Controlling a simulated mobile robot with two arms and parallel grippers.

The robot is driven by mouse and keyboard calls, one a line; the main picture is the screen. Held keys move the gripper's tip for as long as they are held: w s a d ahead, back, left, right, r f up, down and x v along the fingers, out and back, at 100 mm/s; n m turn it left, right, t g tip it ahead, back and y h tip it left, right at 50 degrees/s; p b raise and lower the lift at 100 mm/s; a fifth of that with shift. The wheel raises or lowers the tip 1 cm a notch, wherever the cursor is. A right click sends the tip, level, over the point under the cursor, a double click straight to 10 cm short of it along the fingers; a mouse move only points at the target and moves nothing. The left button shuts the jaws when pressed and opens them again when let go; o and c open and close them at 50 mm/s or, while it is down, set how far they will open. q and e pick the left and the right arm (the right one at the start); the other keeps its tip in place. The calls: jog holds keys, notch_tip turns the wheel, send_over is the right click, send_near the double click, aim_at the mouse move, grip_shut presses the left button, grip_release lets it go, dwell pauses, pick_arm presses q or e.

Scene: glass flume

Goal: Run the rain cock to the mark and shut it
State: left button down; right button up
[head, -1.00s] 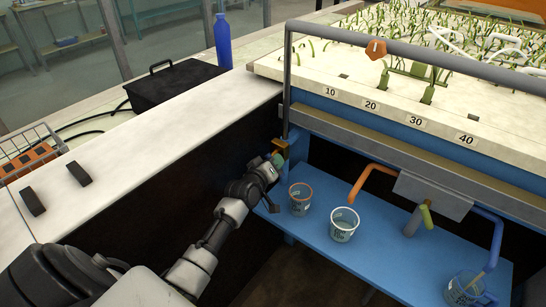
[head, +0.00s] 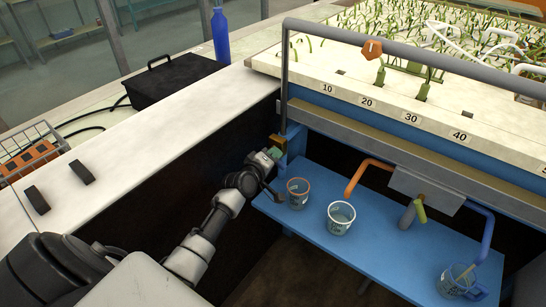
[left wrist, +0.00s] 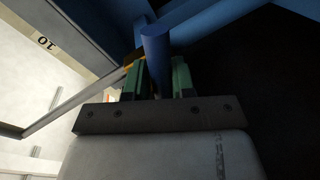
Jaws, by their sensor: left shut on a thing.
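My left gripper (head: 272,154) reaches in from the left to the near left corner of the flume, below the grey rail post. Its green fingers are shut on a blue round handle (left wrist: 155,45), which stands between them in the left wrist view. I take this handle to be the rain cock's. A brass-yellow part (head: 277,141) sits right by the fingers, and the fingers hide much of the handle in the head view. Marks 10, 20, 30 and 40 run along the flume's pale edge (head: 345,97). My right gripper is not in view.
A blue shelf (head: 310,232) below holds an orange-rimmed cup (head: 298,193), a pale cup (head: 340,217) and a blue cup (head: 458,281). An orange pipe (head: 366,172) and a blue pipe (head: 488,235) hang over it. A black box (head: 175,80) and blue bottle (head: 221,38) stand behind the arm.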

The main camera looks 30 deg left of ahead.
pick_arm(q)
jog(key=shift+s+a+f, duration=0.1)
jog(key=shift+f, duration=0.15)
jog(key=c, duration=1)
grip_release()
jog(key=shift+r, duration=0.1)
jog(key=s, duration=0.3)
jog(key=s+r, duration=0.1)
jog(key=s, duration=0.3)
jog(key=s+r+p, duration=0.1)
jog(key=s, duration=0.2)
jog(key=shift+s, duration=0.3)
